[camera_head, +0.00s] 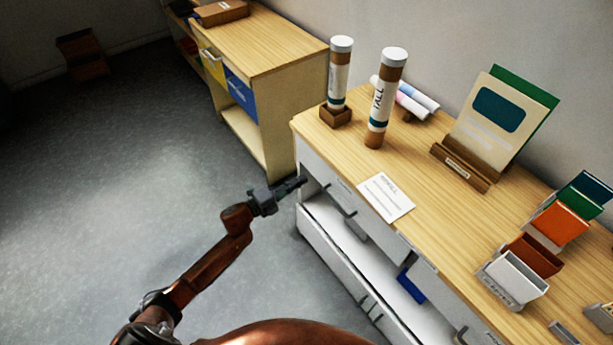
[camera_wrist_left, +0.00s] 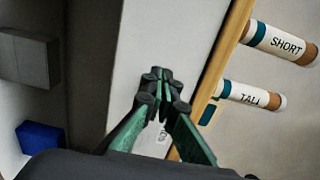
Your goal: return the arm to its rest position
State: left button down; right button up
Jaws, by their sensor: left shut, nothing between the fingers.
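My left gripper (camera_head: 290,187) is shut and empty at the near left end of the wooden-topped table (camera_head: 418,160), beside its white drawer front. In the left wrist view its green and black fingers (camera_wrist_left: 160,80) meet with nothing between them. My left arm comes in from the lower left over the grey floor. My right gripper is in neither view.
A tube marked TALL (camera_head: 386,97) and a shorter tube (camera_head: 340,72) in a wooden base stand upright on the tabletop. A white card (camera_head: 386,196), a card stand (camera_head: 465,166) and several coloured holders (camera_head: 518,275) are there too.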

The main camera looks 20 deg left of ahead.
pick_arm(q)
jog(key=v, duration=0.8)
jog(key=shift+p, duration=0.4)
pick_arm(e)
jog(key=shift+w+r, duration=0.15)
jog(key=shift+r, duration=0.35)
pick_arm(q)
jog(key=shift+s+a+f, duration=0.1)
